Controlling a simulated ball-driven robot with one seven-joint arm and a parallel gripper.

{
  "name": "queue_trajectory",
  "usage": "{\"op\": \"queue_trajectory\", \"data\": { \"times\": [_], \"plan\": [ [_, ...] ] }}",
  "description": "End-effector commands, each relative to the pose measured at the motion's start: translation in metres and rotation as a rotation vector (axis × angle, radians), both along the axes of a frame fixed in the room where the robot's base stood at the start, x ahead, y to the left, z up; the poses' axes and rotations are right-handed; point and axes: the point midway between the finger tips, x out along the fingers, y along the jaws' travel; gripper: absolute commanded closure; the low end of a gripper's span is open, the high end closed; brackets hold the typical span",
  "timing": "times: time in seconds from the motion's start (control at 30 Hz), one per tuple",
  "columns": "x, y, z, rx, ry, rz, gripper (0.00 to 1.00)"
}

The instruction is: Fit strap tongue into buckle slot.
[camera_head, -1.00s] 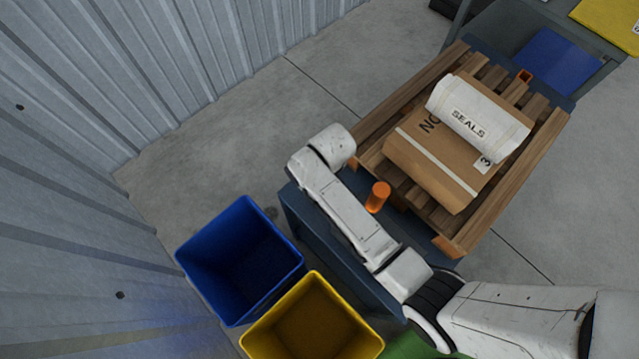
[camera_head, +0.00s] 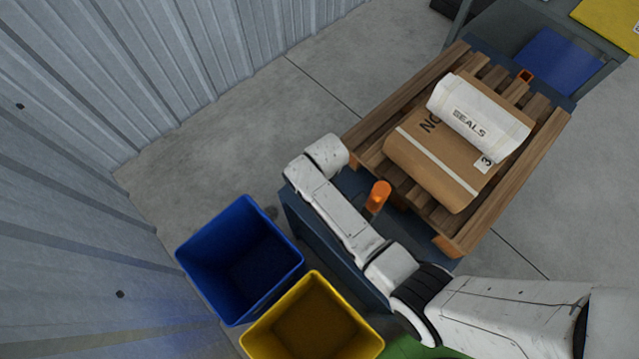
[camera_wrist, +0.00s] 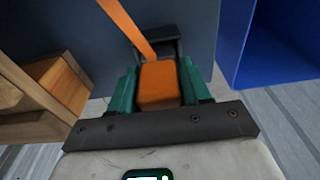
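In the wrist view, my gripper (camera_wrist: 158,88) has teal fingers on either side of an orange block (camera_wrist: 158,82), which looks like the strap tongue; they appear to press on it. Just beyond it is a dark frame (camera_wrist: 170,32), which looks like the buckle. An orange strap (camera_wrist: 124,24) runs from the upper left down to this frame. The slot itself and any gap between tongue and buckle cannot be made out. In the head view, an orange piece (camera_head: 378,194) shows beside my arm above the blue surface; my gripper is hidden there.
A wooden pallet (camera_head: 548,150) carries a cardboard box (camera_head: 430,165) and a white SEALS roll (camera_head: 478,115). It stands on a blue platform (camera_head: 350,186). A blue bin (camera_head: 212,240) and a yellow bin (camera_head: 268,328) stand lower left. Open floor (camera_head: 300,90) lies before the metal wall.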

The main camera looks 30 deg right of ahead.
Motion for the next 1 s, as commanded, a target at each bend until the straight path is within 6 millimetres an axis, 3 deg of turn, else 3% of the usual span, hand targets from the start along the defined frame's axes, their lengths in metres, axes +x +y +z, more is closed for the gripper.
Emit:
{"op": "queue_trajectory", "data": {
  "times": [0.3,0.57,0.77,1.0],
  "plan": [
    [0.000,0.000,0.000,0.000,0.000,0.000,0.84],
    [0.000,0.000,0.002,0.000,-0.001,0.000,0.85],
    [0.001,0.000,0.027,0.000,-0.004,0.000,0.85],
    [0.001,0.000,0.073,0.000,-0.004,0.000,0.85]
  ]
}}
